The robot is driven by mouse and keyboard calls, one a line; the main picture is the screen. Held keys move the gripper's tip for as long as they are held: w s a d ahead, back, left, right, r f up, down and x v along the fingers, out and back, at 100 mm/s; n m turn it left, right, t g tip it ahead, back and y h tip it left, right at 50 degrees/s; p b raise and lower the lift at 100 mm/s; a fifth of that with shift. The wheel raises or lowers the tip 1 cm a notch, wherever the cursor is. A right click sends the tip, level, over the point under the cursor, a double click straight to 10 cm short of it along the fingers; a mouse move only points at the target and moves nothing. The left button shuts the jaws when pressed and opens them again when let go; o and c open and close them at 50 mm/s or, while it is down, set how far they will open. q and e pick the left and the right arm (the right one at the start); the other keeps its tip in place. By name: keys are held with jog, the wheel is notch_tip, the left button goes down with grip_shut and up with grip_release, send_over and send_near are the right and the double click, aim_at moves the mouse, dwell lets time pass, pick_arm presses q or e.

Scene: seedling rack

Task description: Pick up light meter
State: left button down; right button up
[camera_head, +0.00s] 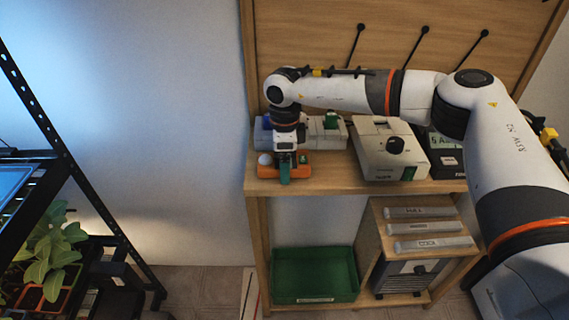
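The light meter appears to be the orange device (301,169) with a small white dome (264,160) at its left end. It lies near the front left edge of the wooden bench top. My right arm reaches in from the right, and its gripper (285,172) points down at the middle of the orange device. A teal finger shows in front of the device; the other finger is hidden. I cannot tell whether the fingers are closed on it. My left gripper is not in view.
To the right are a beige instrument (379,155) with a black knob and a dark display unit (446,158). Below are a green tray (314,292) and a small shelf with grey bars (433,244). A plant rack stands left.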

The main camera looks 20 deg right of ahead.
jog(key=shift+w, duration=0.1)
jog(key=c, duration=1.1)
